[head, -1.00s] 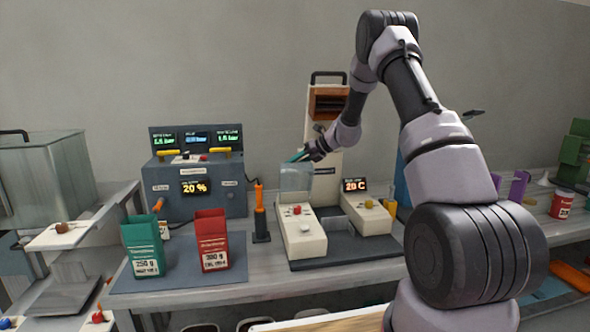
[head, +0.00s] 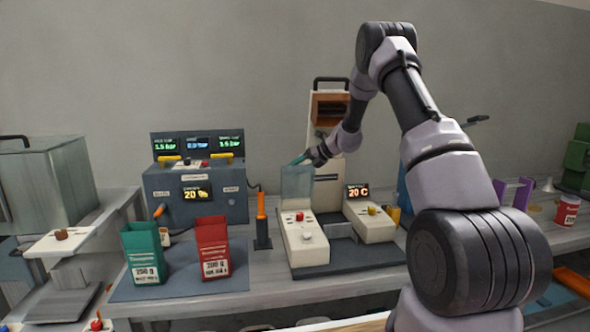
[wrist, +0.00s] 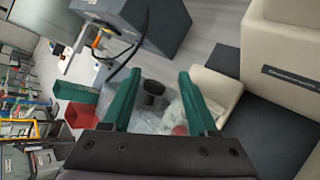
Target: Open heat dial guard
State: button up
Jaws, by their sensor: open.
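A clear guard (head: 297,181) stands upright at the back of the cream left console (head: 302,240), which carries a red knob (head: 299,216) and a white knob. My gripper (head: 300,158) is at the guard's top edge, with teal fingers pointing left. In the wrist view my gripper (wrist: 158,75) has its fingers spread apart, with nothing clearly held between them. The clear guard (wrist: 160,100) shows through the gap, with a dark round part behind it. I cannot tell whether a finger touches the guard.
A cream tower (head: 326,180) stands right behind the console. A right console (head: 368,222) has a yellow knob and a "20 C" display (head: 358,191). An orange-handled lever (head: 262,220) is close on the left. Green (head: 143,250) and red (head: 212,247) bags stand farther left.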

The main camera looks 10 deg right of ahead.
jog(key=shift+a+r, duration=0.1)
jog(key=shift+r, duration=0.05)
jog(key=shift+r, duration=0.1)
jog(key=shift+s+d+r, duration=0.15)
jog(key=shift+d, duration=0.2)
jog(key=s+d, duration=0.6)
jog(key=d, duration=0.4)
jog(key=shift+d, duration=0.3)
jog(key=shift+s+r, duration=0.15)
